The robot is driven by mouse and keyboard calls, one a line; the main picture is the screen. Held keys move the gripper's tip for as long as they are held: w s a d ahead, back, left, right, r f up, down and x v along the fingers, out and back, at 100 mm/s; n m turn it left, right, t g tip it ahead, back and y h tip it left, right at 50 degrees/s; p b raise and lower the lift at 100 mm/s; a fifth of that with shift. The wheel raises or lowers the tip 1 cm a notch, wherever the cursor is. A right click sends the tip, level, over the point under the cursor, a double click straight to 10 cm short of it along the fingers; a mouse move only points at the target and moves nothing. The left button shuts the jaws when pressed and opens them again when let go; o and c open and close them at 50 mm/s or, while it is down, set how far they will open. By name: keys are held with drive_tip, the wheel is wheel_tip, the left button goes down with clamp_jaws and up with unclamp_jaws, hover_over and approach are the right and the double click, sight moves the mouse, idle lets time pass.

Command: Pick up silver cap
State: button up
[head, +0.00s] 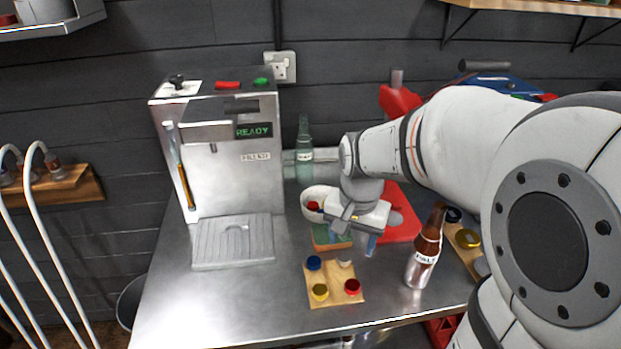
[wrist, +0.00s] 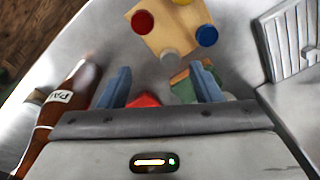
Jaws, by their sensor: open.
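A small wooden board (head: 333,291) lies on the steel table, with several coloured caps on it. The silver cap (head: 345,263) sits at the board's back right corner in the head view, close below my gripper (head: 352,241). In the wrist view the silver cap (wrist: 168,57) is at the near corner of the board (wrist: 160,36), just ahead of and between the two blue fingers.
Blue (head: 313,263), yellow (head: 320,292) and red (head: 352,287) caps share the board. A brown bottle (head: 425,250) stands to the right. A green-and-orange block (wrist: 181,83) lies under the gripper. A filling machine (head: 222,150) stands left.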

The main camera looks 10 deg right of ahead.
sight(345, 256)
drive_tip(key=w+m, duration=0.2)
drive_tip(key=w+p, duration=0.1)
drive_tip(key=w, duration=0.1)
drive_tip(key=shift+a+f+m+g, duration=0.1)
drive_tip(key=shift+f+m+g, duration=0.25)
drive_tip(key=shift+m+g, duration=0.05)
drive_tip(key=shift+w+f, duration=0.1)
drive_tip(key=shift+f, duration=0.2)
drive_tip(key=f, duration=0.5)
drive_tip(key=f+p, duration=0.1)
drive_tip(key=f, duration=0.1)
drive_tip(key=shift+w+d+f, duration=0.15)
drive_tip(key=shift+d+f, duration=0.05)
drive_tip(key=shift+d, duration=0.15)
drive_tip(key=c, duration=1.1)
